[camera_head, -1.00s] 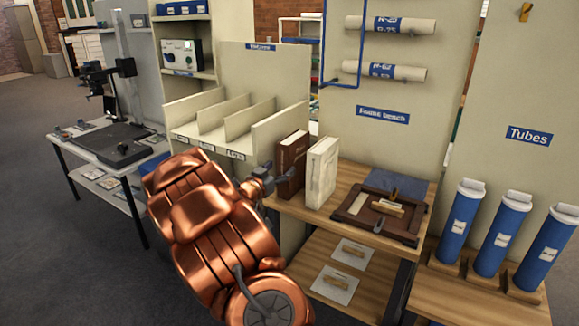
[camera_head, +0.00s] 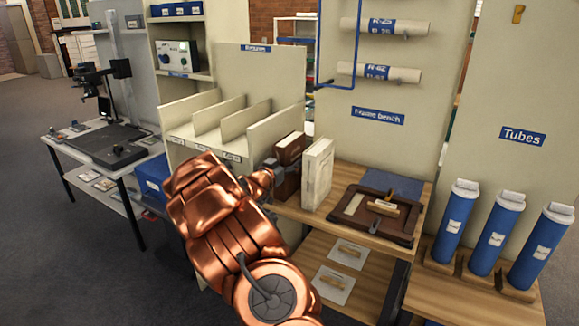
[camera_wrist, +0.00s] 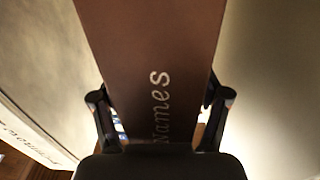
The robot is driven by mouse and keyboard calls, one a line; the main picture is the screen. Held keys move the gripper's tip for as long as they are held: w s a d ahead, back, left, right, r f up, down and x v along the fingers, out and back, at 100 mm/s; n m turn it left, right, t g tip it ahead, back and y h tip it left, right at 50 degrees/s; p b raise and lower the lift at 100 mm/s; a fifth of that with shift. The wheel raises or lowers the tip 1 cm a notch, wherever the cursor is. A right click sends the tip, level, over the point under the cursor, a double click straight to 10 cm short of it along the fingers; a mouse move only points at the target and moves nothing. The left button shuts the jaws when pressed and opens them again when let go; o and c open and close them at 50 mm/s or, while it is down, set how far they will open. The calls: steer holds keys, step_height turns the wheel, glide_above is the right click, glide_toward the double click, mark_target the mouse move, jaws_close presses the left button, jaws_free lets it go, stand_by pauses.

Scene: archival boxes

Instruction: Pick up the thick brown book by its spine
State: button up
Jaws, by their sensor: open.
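The thick brown book (camera_head: 287,151) stands upright on the wooden bench beside a cream book (camera_head: 317,174), which is on its right. In the wrist view the brown spine (camera_wrist: 150,60) fills the middle, with the lettering "Names" running along it. My gripper (camera_head: 271,172) is at the book's spine in the head view, partly hidden by my arm. In the wrist view my gripper (camera_wrist: 160,101) is open, with one finger on each side of the spine. I cannot tell whether either finger touches the book.
A dark wooden frame (camera_head: 350,226) lies on the bench to the right. The cream book (camera_wrist: 35,75) also shows close on the left in the wrist view. A cream divided rack (camera_head: 262,135) stands to the left. Blue tubes (camera_head: 454,222) stand at the far right.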

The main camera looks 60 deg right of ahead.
jaws_close()
stand_by(0.7)
